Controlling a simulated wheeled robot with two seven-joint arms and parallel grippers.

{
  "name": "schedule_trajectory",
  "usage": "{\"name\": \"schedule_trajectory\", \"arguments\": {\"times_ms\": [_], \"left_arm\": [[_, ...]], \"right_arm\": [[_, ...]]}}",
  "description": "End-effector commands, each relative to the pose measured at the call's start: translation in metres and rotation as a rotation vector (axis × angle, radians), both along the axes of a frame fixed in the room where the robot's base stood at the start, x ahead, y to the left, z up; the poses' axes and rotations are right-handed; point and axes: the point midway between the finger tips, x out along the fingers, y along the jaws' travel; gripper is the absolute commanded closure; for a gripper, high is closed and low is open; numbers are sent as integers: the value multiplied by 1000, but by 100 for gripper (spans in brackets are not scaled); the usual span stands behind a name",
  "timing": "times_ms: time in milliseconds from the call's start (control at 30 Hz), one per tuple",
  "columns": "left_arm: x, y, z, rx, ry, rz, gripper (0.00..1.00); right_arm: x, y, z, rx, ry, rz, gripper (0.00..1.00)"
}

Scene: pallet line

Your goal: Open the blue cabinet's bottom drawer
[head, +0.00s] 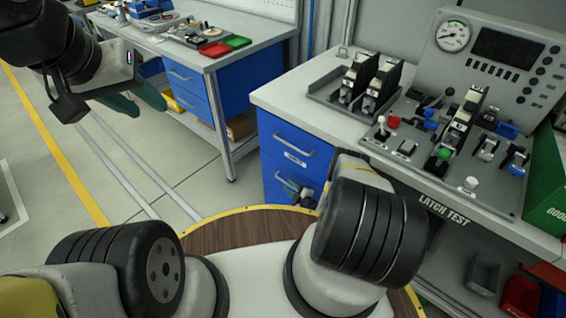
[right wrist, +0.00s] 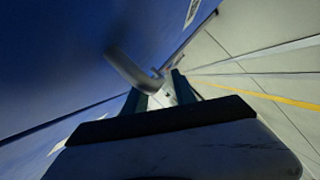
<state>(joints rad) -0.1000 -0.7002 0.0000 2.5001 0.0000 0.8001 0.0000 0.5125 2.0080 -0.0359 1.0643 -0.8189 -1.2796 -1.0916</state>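The blue cabinet (head: 275,165) stands under the right bench, with its upper drawer handle (head: 293,148) in plain view. My right gripper (head: 301,190) is low at the cabinet front, by the lower drawer, partly hidden behind my own arm. In the right wrist view a grey bar handle (right wrist: 128,71) on the blue front reaches close to my fingertips (right wrist: 158,88). The fingers stand apart; I cannot tell if they touch the handle. The drawers look shut. My left gripper (head: 140,98) is open and empty over the floor at the upper left.
The bench top (head: 300,95) carries a latch test panel (head: 440,150) and black devices. A second bench with blue drawers (head: 190,85) stands behind on the left, holding red and green trays. The floor between (head: 190,170) is clear. A green box (head: 550,185) is at the right edge.

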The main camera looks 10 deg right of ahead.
Motion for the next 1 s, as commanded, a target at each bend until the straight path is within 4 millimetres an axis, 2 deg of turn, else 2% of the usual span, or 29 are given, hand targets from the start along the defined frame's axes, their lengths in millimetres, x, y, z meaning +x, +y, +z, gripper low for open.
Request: {"name": "schedule_trajectory", "arguments": {"times_ms": [167, 333, 1000], "left_arm": [[0, 0, 0, 0, 0, 0, 64], [0, 0, 0, 0, 0, 0, 64], [0, 0, 0, 0, 0, 0, 64]], "right_arm": [[0, 0, 0, 0, 0, 0, 67], [0, 0, 0, 0, 0, 0, 100], [0, 0, 0, -1, -1, 0, 100]]}}
